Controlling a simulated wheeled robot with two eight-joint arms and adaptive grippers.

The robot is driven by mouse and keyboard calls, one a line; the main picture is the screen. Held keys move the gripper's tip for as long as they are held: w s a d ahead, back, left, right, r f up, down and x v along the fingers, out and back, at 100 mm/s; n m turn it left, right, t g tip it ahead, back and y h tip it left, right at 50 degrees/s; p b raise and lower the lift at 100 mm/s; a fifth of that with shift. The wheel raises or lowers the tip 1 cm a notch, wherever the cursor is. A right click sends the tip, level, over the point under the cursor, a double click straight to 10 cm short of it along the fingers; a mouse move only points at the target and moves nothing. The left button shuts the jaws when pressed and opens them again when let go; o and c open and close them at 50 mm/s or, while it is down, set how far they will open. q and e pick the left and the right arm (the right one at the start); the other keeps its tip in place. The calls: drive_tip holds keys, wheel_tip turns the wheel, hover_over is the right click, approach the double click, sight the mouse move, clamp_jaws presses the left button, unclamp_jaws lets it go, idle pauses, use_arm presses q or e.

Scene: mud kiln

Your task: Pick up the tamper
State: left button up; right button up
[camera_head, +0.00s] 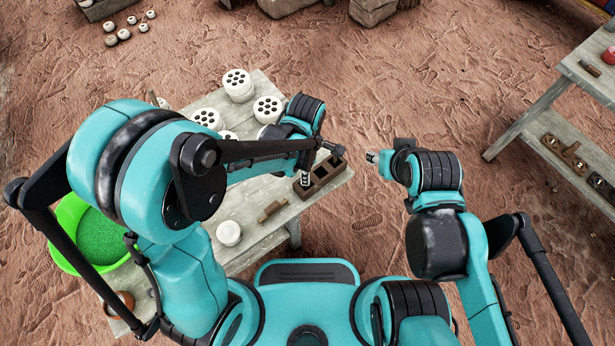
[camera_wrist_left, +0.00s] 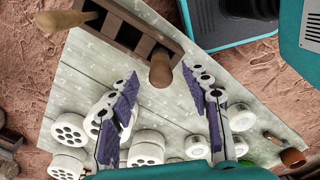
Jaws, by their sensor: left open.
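A short wooden cylinder (camera_wrist_left: 160,70), which looks like the tamper, stands at the lower edge of a wooden box in the left wrist view. A second wooden handle (camera_wrist_left: 66,20) sticks out at the box's left end, and I cannot be sure which belongs to the tamper. My left gripper (camera_wrist_left: 164,102) is open, its fingers on either side of the picture, with the cylinder ahead of the gap and not gripped. In the head view my left arm hides much of this spot. My right gripper (camera_head: 372,157) hangs over bare ground, too small to judge.
The divided wooden box (camera_head: 322,175) lies near the right end of the grey table (camera_head: 245,258). White pots with holes (camera_head: 239,84) stand at the table's far side. A wooden tool (camera_head: 271,210) and a white cup (camera_head: 229,233) lie nearer. A green tub (camera_head: 85,235) is at left.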

use_arm(q)
wheel_tip(320, 180, down, 4)
drive_tip(key=shift+a+f+b, duration=0.1)
drive_tip(key=shift+b, duration=0.7)
drive_tip(key=shift+c, duration=1)
clamp_jaws()
drive_tip(key=shift+r, duration=0.3)
